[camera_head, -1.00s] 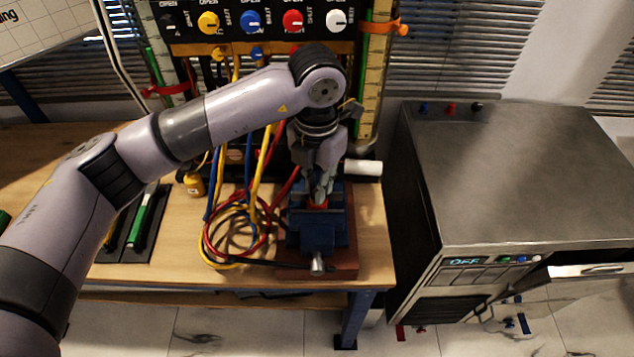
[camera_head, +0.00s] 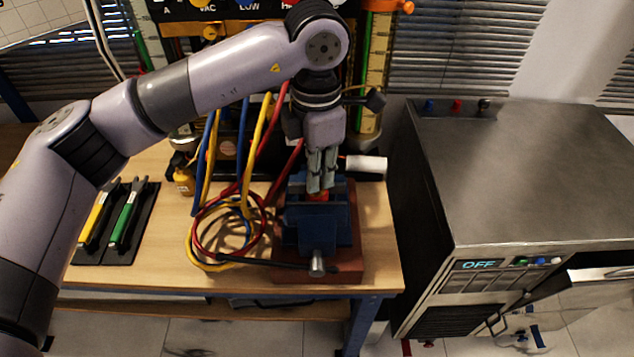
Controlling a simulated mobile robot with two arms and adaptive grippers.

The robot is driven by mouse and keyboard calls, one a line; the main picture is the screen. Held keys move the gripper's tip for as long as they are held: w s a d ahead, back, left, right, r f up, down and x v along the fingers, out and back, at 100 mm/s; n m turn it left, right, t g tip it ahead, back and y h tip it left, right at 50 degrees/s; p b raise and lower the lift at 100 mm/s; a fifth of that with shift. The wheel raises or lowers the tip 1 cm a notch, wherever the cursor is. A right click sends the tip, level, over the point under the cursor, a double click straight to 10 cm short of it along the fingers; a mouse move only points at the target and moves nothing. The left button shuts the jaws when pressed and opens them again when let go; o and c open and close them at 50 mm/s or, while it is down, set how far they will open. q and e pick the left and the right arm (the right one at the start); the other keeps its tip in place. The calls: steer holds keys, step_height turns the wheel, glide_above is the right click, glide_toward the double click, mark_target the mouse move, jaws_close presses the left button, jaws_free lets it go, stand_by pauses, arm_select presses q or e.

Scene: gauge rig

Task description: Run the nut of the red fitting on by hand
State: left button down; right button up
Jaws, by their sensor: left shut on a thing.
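My left gripper (camera_head: 320,184) points down over the blue vise (camera_head: 317,222) on the workbench. Its fingers are shut on the red fitting (camera_head: 320,196), of which only a small red part shows between the vise jaws just below the fingertips. The fitting's nut cannot be told apart from its body, as the fingers hide most of it. The vise sits on a red-brown base (camera_head: 346,265) near the bench's right front corner. My right gripper is not in view.
Red, yellow and blue hoses (camera_head: 228,235) lie coiled left of the vise. Two tools, yellow-handled and green-handled (camera_head: 124,221), lie on a black mat. A white roll (camera_head: 366,164) is behind the vise. A grey machine (camera_head: 530,180) reading OFF stands right.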

arm_select(q)
steer(key=m+b, duration=0.3)
steer(key=m, duration=0.1)
steer(key=shift+f+m, duration=0.1)
steer(key=shift+m, duration=0.2)
steer(key=shift+m+b, duration=0.65)
steer(key=shift+m, duration=0.55)
steer(key=shift+m+b, duration=0.4)
steer(key=shift+m, duration=0.9)
steer(key=shift+r, duration=0.2)
steer(key=c, duration=1.6)
jaws_free()
step_height(320, 180, up, 12)
steer(key=shift+f, duration=0.1)
